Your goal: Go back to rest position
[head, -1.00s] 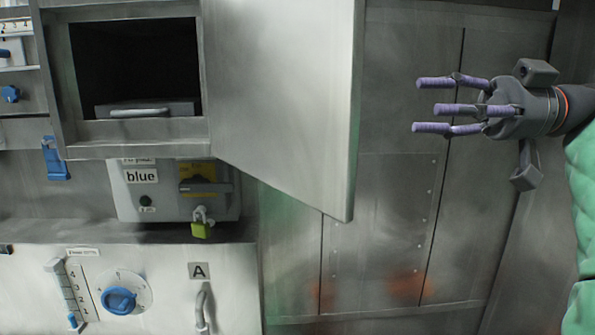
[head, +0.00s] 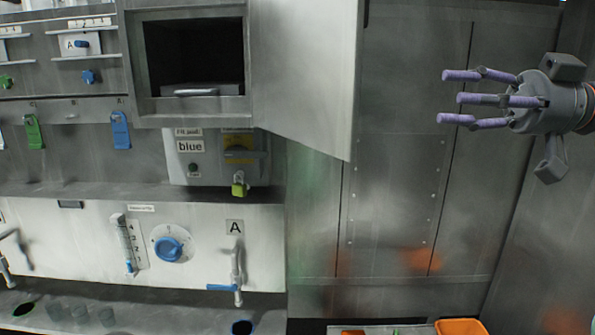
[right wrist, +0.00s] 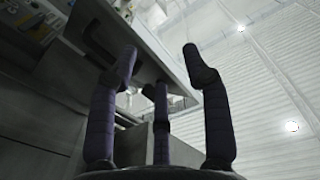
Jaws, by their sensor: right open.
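My right gripper (head: 462,97) is at the upper right of the head view, with its purple fingers spread and pointing left. It is open and empty, in front of the plain metal wall panels and to the right of the open cabinet door (head: 308,65). In the right wrist view the fingers (right wrist: 160,85) stand apart with nothing between them, and the door (right wrist: 125,45) shows behind them. My left gripper is not in view.
The open compartment (head: 195,55) holds a drawer-like part with a handle. Below it are a box labelled blue with a yellow-green padlock (head: 239,189), a blue dial (head: 168,249) and a tap (head: 237,270). An orange container (head: 460,327) shows at the bottom edge.

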